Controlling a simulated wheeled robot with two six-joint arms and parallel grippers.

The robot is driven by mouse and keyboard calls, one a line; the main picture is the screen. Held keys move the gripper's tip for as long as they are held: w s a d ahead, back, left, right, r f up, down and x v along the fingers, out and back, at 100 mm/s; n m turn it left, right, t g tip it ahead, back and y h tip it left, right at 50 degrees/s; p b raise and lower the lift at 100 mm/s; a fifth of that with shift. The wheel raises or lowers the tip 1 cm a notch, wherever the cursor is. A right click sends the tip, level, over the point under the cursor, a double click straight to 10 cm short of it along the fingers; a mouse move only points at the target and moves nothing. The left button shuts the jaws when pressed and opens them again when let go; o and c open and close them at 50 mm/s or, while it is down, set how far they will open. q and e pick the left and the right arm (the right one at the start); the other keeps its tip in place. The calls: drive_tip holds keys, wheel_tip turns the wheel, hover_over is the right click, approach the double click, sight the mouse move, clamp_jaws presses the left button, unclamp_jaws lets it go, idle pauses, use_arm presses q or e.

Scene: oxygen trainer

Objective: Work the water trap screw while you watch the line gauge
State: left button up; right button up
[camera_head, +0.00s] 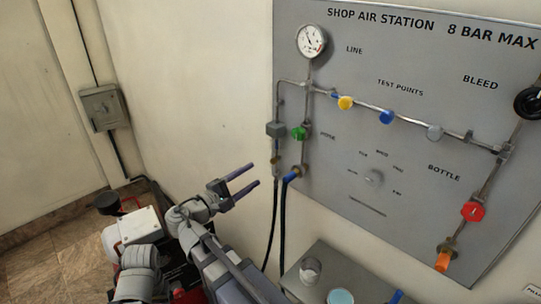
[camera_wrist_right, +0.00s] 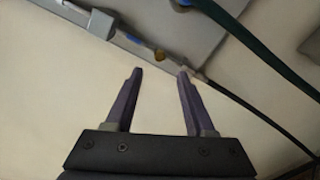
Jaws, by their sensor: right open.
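The line gauge (camera_head: 310,41) is a round white dial at the top left of the grey panel; its reading is too small to tell. Below it on the left is a grey block (camera_head: 276,129) with a small brass fitting (camera_head: 275,160) under it, which may be the water trap screw. My right gripper (camera_head: 255,174) is open and empty, left of the fitting and apart from it. In the right wrist view, a small brass knob (camera_wrist_right: 160,55) shows beyond and between the open fingertips (camera_wrist_right: 160,73). My left gripper is not in view.
Dark hoses (camera_head: 271,225) hang below the fitting. A green knob (camera_head: 299,133) is close by on the right. Yellow, blue and grey caps line the upper pipe. A red knob (camera_head: 472,211) is lower right. A grey bench (camera_head: 322,262) holds small containers.

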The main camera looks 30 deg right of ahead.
sight(271, 163)
drive_tip(key=shift+w+d+n, duration=0.4)
drive_tip(key=shift+d+n, duration=0.85)
drive_tip(key=shift+n, duration=0.85)
drive_tip(key=shift+w+d+n, duration=0.4)
drive_tip(key=shift+d+n, duration=0.85)
drive_tip(key=shift+n, duration=0.85)
drive_tip(key=shift+w+d+n, duration=0.4)
drive_tip(key=shift+d+n, duration=0.85)
drive_tip(key=shift+n, duration=0.85)
clamp_jaws()
